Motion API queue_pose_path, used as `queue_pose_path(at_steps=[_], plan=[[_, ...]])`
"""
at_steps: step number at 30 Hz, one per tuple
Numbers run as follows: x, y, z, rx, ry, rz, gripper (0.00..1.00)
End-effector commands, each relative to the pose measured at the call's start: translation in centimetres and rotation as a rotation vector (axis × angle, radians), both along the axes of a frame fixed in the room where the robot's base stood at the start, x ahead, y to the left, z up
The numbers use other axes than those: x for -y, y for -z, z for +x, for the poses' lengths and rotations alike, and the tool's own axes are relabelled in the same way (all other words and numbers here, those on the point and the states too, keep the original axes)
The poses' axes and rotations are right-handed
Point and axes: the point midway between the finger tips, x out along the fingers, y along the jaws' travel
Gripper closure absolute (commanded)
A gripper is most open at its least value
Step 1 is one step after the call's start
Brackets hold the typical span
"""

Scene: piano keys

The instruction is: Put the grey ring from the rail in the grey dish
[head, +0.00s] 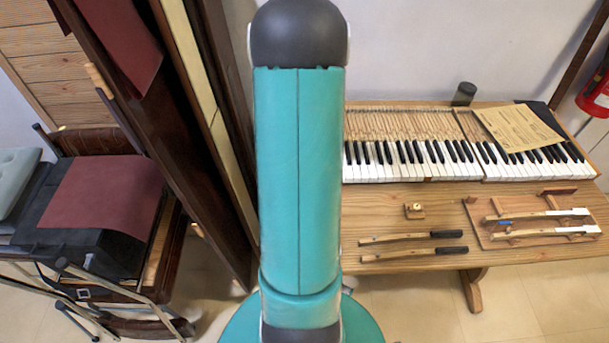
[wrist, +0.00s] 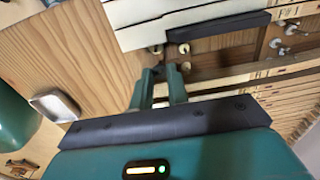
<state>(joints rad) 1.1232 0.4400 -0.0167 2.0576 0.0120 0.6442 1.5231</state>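My gripper (wrist: 161,72) shows in the wrist view as two dark green fingers with a narrow gap between them. They look open, and I see no ring clearly held. Small pale ring-like pieces lie just beyond the fingertips, one (wrist: 156,50) by the white keys and another (wrist: 184,48) by the dark rail (wrist: 215,31). I cannot tell which is the grey ring, or whether the fingers touch one. A small rectangular dish (wrist: 55,106) with a pale inside and grey rim sits on the wood to the left of the fingers. In the head view my arm hides the gripper.
The piano keyboard (head: 440,155) lies on a wooden bench (head: 430,265), with loose key sticks (head: 405,238) and a wooden tray (head: 500,240) in front. A paper sheet (head: 517,126) lies on the keyboard. Dark panels and a chair stand at left.

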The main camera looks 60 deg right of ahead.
Motion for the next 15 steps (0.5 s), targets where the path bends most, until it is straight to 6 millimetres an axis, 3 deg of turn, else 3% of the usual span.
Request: queue_pose_path(at_steps=[15], plan=[[0.0,-2.8,0.0,0.0,-0.001,-0.002,0.88]])
